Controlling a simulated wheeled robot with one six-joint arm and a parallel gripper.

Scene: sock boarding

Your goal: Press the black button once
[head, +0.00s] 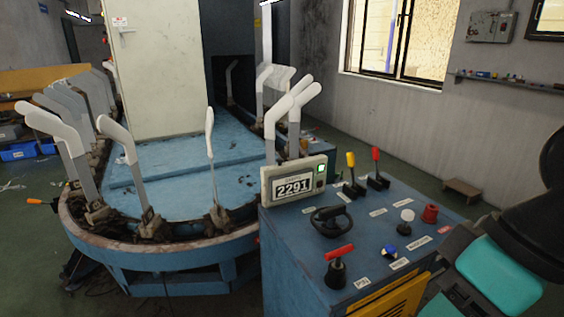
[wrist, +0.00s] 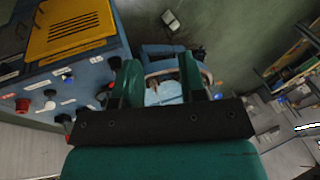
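The blue control console (head: 290,245) stands at the lower right of the head view and at the upper left of the wrist view (wrist: 35,90). The counter box (head: 265,185) on it reads 2291. A small dark button (head: 320,183) sits on the counter's face, below a lit green one (head: 321,168); it looks like the black button, but it is small. My gripper (wrist: 158,76) is open in the wrist view, its two green fingers apart with nothing held between them. It is apart from the console. In the head view my dark and teal arm shows at the right edge.
The console also carries a black knob (head: 330,221), a red-handled lever (head: 338,262), yellow (head: 351,160) and red (head: 376,156) levers, and white (head: 407,216), red (head: 430,213) and blue (head: 388,252) controls. White sock boards (head: 118,135) ring the blue machine at left.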

